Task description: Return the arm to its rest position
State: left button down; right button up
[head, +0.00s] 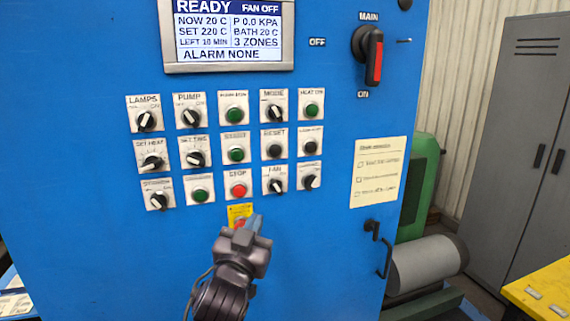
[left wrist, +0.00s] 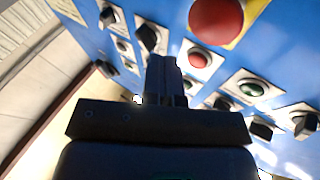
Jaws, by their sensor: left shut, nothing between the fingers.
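My left gripper (head: 254,222) is in front of the lower part of the blue control panel (head: 85,230), just below the red STOP button (head: 238,190). It partly covers the red button on a yellow plate (head: 240,210). In the left wrist view my left gripper (left wrist: 163,65) has its fingers together with nothing between them. The large red button (left wrist: 215,18) is close by at the upper right there, and the smaller red button (left wrist: 200,60) is beside the fingertips. I cannot tell whether the fingers touch the panel. My right gripper is not in view.
The display (head: 228,33) reads READY, FAN OFF, ALARM NONE. The main switch (head: 372,58) has its handle down, toward ON. A hooked handle (head: 380,250) sticks out at the lower right. A grey locker (head: 520,140) and yellow surface (head: 545,288) stand at right.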

pick_arm(q)
jog(key=s+a+f+n+g+y, duration=0.1)
jog(key=s+a+f, duration=0.15)
jog(key=f, duration=0.45)
jog(key=s+a+f+g+y, duration=0.1)
jog(key=a+f, duration=0.3)
jog(key=f, duration=0.3)
jog(key=s+a+f+n+g+y, duration=0.1)
jog(key=s+a+f+g, duration=0.1)
jog(key=s+a+f, duration=0.3)
jog(key=s+a+f+n+g+y, duration=0.1)
jog(key=s+a+f, duration=0.4)
jog(key=s+f, duration=0.6)
jog(key=s+a+f+g+y, duration=0.1)
jog(key=s+a+f+g, duration=0.3)
jog(key=s+f, duration=0.4)
jog(key=shift+a+n, duration=0.4)
jog(key=shift+a, duration=0.1)
